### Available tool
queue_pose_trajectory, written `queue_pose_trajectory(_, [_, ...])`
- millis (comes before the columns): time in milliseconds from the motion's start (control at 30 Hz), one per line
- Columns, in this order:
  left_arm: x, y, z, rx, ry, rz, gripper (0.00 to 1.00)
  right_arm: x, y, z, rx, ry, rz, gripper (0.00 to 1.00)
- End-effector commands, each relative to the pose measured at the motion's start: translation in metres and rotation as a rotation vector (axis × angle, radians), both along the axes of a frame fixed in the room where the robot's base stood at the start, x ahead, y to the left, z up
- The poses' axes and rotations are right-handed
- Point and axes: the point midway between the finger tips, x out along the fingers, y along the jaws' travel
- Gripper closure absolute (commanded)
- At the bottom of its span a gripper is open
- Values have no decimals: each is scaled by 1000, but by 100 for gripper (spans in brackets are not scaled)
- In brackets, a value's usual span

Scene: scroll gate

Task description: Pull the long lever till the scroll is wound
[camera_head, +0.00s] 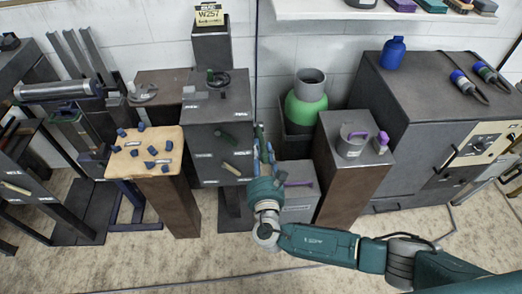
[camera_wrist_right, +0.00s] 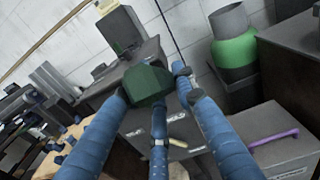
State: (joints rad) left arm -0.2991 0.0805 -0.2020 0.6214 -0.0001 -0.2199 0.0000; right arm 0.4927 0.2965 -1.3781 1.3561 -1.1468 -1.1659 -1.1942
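My right gripper (camera_head: 262,142) is just right of the grey cabinet (camera_head: 204,160). Its blue fingers are spread apart in the right wrist view (camera_wrist_right: 150,92). A dark green lever (camera_head: 231,137) sticks out of the cabinet front, left of the fingers. In the wrist view a green block, seemingly its end (camera_wrist_right: 147,85), shows between the fingertips; contact cannot be told. A shorter cream lever (camera_head: 232,168) is below it and also shows in the wrist view (camera_wrist_right: 177,143). I cannot surely identify the scroll. My left gripper is not in view.
A green gas bottle (camera_head: 306,108) stands behind. A wooden-topped stand (camera_head: 122,165) with several blue pieces is at left. A pedestal with a grey mug (camera_head: 352,140) is at right.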

Motion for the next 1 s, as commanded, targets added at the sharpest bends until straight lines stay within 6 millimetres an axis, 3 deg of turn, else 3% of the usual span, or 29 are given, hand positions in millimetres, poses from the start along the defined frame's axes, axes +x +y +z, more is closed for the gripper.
queue_pose_trajectory(267, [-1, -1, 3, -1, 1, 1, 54, 0, 0, 2, -2, 4, 0, 100])
queue_pose_trajectory(467, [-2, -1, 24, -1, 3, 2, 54, 7, 0, 18, -1, 40, -1, 100])
queue_pose_trajectory(667, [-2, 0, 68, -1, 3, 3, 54, 22, 0, 45, -1, 127, -1, 100])
queue_pose_trajectory(1000, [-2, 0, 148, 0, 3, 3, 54, 65, 0, 89, 0, 332, -1, 100])
